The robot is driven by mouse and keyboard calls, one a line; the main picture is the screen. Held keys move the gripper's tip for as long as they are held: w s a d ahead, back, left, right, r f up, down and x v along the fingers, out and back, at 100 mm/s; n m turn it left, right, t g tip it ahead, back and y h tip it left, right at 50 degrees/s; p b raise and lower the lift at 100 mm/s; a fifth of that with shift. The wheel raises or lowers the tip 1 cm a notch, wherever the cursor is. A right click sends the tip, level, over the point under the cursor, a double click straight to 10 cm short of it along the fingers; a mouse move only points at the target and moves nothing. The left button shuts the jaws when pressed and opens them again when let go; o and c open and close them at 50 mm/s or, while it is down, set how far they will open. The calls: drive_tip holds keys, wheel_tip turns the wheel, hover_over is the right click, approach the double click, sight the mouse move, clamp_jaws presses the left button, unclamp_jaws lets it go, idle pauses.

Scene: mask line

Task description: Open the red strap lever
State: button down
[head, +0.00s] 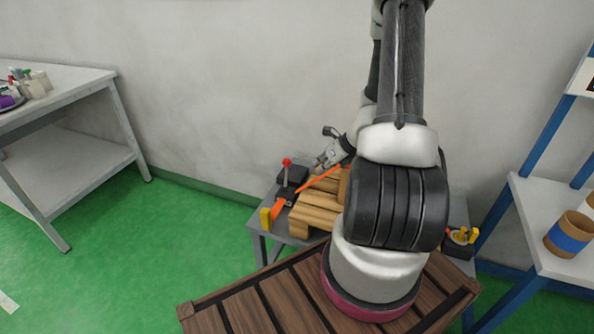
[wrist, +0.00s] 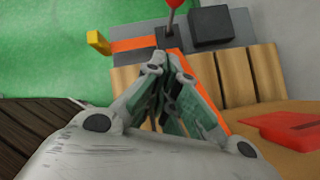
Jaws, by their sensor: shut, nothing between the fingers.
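The red strap lever (head: 286,162) has a round red knob and stands up from a dark base on the small grey table. In the wrist view its knob (wrist: 173,4) is at the top edge, partly cut off. An orange strap (head: 278,208) runs from the base; it also shows in the wrist view (wrist: 135,44) and passes behind my fingers. My gripper (head: 326,158) is to the right of the lever in the head view. In the wrist view my gripper (wrist: 169,60) is shut and empty, its tips just below the lever's base. I cannot tell whether they touch it.
Wooden slats (head: 316,210) lie under the strap. A black block (wrist: 211,25) sits right of the lever, and a yellow bracket (wrist: 97,42) sits left. A red object (wrist: 285,130) lies at right in the wrist view. A white table (head: 60,90) and a blue-framed shelf (head: 530,190) flank the area.

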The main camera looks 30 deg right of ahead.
drive_tip(key=shift+w, duration=0.1)
drive_tip(key=x, duration=1)
drive_tip(key=shift+a+f, duration=0.1)
drive_tip(key=shift+a, duration=0.05)
drive_tip(key=shift+w+a+r, duration=0.1)
drive_tip(key=shift+w+r, duration=0.2)
drive_tip(key=shift+w, duration=0.3)
drive_tip(key=shift+w+a+r, duration=0.1)
drive_tip(key=shift+w+r, duration=0.2)
drive_tip(key=shift+w, duration=0.3)
drive_tip(key=shift+w+a+r, duration=0.1)
drive_tip(key=shift+w+r, duration=0.2)
drive_tip(key=shift+w, duration=0.25)
